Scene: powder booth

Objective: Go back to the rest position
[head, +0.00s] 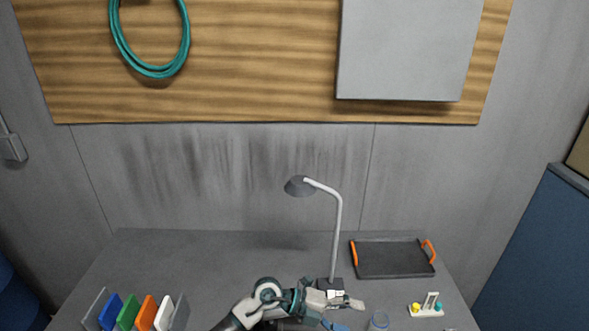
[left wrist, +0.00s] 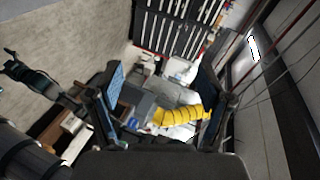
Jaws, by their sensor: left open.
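My left arm comes in at the bottom of the head view, and my left gripper (head: 335,318) is low over the workbench (head: 220,262), in front of the lamp base. Its fingers are small and partly cut off there. In the left wrist view the two blue-padded fingers of my left gripper (left wrist: 162,72) stand wide apart. Nothing is held between them. A yellow ribbed hose (left wrist: 180,115) shows beyond and between the fingers, apart from them. My right gripper does not show in the head view. A dark jointed shape at the left of the wrist view cannot be identified.
A desk lamp (head: 338,235) stands behind my gripper. A black tray with orange handles (head: 390,262) lies at right. A small white holder (head: 426,308) and a blue-rimmed jar (head: 379,321) are at front right. Coloured panels (head: 127,312) stand in a row at left. The bench's left middle is clear.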

